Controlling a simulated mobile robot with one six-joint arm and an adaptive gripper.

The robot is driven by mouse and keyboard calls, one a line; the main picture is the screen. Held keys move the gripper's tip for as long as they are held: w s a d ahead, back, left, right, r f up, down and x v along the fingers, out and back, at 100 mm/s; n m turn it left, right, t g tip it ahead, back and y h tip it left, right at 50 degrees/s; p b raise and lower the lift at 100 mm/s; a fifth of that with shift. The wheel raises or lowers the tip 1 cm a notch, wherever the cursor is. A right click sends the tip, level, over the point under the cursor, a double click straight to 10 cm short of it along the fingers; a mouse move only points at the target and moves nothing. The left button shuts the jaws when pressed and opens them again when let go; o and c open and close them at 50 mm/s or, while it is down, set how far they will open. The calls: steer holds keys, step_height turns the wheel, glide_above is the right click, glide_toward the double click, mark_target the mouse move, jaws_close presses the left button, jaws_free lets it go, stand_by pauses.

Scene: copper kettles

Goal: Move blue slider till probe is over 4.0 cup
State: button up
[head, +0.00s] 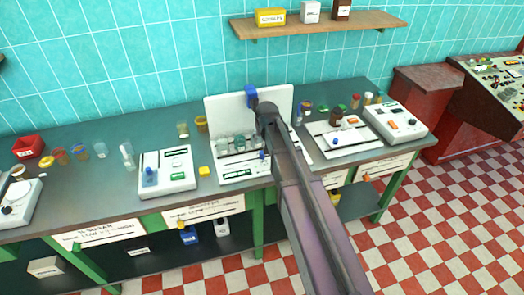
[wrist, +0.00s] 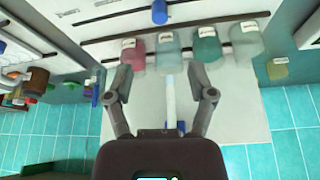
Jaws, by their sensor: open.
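A blue block (head: 251,96) sits at the top of the white back panel, next to the end of my arm. In the wrist view a blue part (wrist: 172,127) shows behind a pale upright probe (wrist: 170,100). My gripper (wrist: 161,72) is open, with one finger on each side of the probe; I cannot tell any contact. A row of labelled cups stands past the fingertips: pinkish (wrist: 134,58), greyish (wrist: 168,52), green (wrist: 207,49) and clear (wrist: 245,46). The probe tip lines up with the greyish cup. The labels are too small to read. A blue knob (wrist: 159,12) sits on a front rail.
A white device with a blue knob (head: 150,176) and a yellow block (head: 204,170) stand left of the panel (head: 230,107). More devices and small jars stand to the right. A wooden shelf (head: 350,24) hangs above.

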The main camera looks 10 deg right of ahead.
mark_target(262, 152)
steer(key=shift+f, duration=0.2)
steer(key=b+x, duration=1.2)
steer(key=x, duration=0.1)
steer(key=shift+f+b, duration=0.25)
steer(key=shift+b, duration=0.15)
stand_by(0.5)
jaws_close()
stand_by(0.4)
